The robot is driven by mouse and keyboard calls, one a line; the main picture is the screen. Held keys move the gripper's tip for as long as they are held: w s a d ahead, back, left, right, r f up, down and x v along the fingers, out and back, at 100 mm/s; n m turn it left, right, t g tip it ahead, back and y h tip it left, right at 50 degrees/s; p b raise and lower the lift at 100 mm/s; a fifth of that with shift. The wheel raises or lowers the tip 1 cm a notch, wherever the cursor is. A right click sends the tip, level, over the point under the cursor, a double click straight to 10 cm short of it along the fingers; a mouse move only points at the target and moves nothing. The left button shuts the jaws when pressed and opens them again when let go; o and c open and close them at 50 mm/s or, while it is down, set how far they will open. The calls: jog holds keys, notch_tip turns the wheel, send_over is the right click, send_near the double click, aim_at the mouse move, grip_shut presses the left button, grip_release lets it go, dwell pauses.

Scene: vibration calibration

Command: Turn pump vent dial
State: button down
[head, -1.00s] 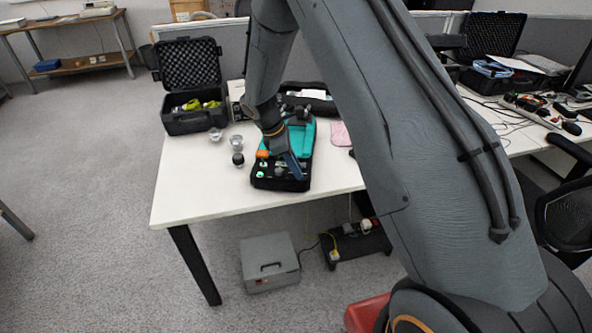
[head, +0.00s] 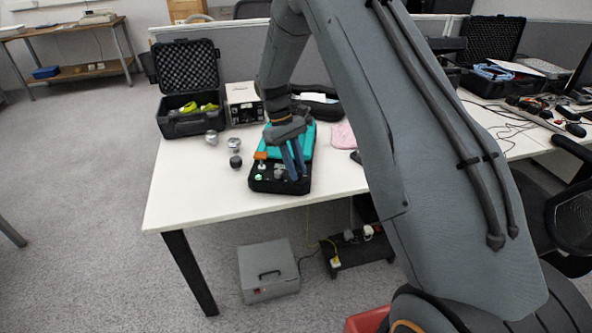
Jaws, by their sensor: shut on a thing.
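The pump (head: 260,186) is a black and teal case lying on the white table, with small knobs on its near black part. My gripper (head: 296,177) points down over the right side of that part, its two blue fingers side by side. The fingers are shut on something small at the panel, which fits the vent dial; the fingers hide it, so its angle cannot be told. A grey knob (head: 278,173) shows just left of the fingers. An orange piece (head: 260,155) and a pale green knob (head: 260,167) are further left.
An open black case (head: 185,125) with yellow-green items stands at the back left of the table (head: 190,195). Several small metal and dark round pieces lie left of the pump. The front left of the table is clear.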

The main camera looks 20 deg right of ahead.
jog(key=shift+m, duration=0.7)
jog(key=shift+d+y, duration=0.1)
jog(key=shift+y, duration=0.2)
jog(key=c, duration=1.6)
grip_release()
jog(key=b+v, duration=0.2)
jog(key=v, duration=0.6)
jog(key=shift+w, duration=0.1)
